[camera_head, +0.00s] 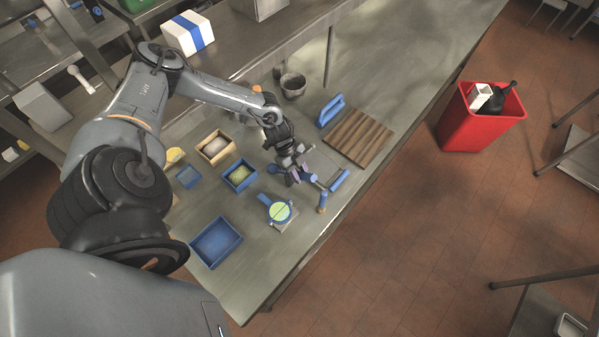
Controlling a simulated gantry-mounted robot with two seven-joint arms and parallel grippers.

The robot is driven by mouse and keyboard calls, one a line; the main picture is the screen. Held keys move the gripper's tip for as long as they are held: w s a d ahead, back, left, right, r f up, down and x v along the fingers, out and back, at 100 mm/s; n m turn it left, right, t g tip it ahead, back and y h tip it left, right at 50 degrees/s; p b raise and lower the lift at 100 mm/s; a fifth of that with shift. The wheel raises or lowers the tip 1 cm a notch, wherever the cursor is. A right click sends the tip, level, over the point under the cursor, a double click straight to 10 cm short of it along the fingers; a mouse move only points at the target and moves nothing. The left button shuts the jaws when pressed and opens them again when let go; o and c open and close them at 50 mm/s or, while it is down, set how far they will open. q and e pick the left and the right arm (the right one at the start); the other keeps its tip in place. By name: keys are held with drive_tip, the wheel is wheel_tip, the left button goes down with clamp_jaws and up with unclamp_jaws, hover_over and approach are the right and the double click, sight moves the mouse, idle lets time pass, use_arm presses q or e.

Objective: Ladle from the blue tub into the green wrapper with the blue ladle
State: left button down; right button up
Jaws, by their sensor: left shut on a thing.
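The blue tub (240,184) stands on the steel counter with a pale yellowish filling in it. The green wrapper (279,212) is a light green disc lying in a round blue holder with a handle, on the counter in front of my left gripper. My left gripper (297,177) is shut, low over the counter to the right of the tub and above the wrapper in the picture. A small blue piece (273,168) shows at its side, seemingly part of the blue ladle; the gripper hides most of it. My right gripper is not in view.
A wooden box (203,157), a small blue container (188,178) and an empty blue tray (217,259) stand to the left. Blue-handled tools (340,180) lie right of the gripper, near the counter edge. A slatted wooden board (359,137) lies behind. A red bin (481,130) stands on the floor.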

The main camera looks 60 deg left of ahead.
use_arm(q)
drive_tip(key=shift+r+p, duration=3.15)
drive_tip(key=shift+r, duration=0.3)
wheel_tip(320, 180, up, 3)
drive_tip(key=p, duration=0.3)
drive_tip(key=shift+r, duration=0.15)
